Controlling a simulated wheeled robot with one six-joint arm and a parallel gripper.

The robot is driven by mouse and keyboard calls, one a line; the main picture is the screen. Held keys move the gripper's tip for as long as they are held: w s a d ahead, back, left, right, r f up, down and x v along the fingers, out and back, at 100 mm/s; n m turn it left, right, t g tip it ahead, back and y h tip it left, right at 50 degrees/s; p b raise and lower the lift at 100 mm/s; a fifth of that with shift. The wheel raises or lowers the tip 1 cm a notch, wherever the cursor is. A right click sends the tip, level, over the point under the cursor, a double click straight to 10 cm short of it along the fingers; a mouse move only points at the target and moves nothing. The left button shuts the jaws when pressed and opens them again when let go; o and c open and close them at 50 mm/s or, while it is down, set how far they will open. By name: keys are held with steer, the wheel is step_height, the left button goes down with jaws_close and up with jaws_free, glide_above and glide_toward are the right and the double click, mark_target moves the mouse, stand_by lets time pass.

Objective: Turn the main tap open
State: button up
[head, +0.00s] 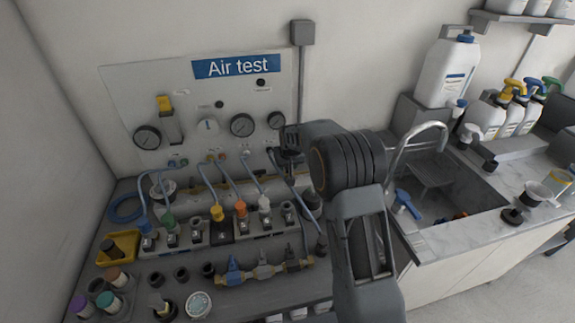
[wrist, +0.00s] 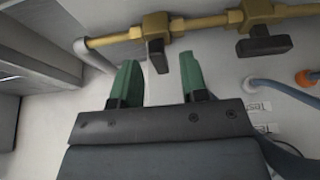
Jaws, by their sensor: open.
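In the wrist view a brass pipe (wrist: 205,24) carries two taps with dark handles. The left tap's handle (wrist: 158,58) points across the pipe, towards my gripper. The right tap's handle (wrist: 264,46) lies roughly along the pipe. I cannot read which one is the main tap. My gripper (wrist: 161,66) is open, its green fingers on either side of the left handle in the picture; contact is not visible. In the head view my gripper (head: 290,149) is in front of the right part of the Air test panel (head: 115,95), and my arm hides the wall behind it.
Bench fittings with blue hoses (head: 207,185) stand below the panel. A brass manifold (head: 290,268) with blue and grey levers lies nearer. A yellow tray (head: 124,241) and several jars are at left. A sink (head: 465,212) with a curved faucet (head: 415,127) is at right.

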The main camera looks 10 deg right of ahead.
steer(key=shift+w+f, duration=0.1)
steer(key=shift+f, duration=0.25)
jaws_close()
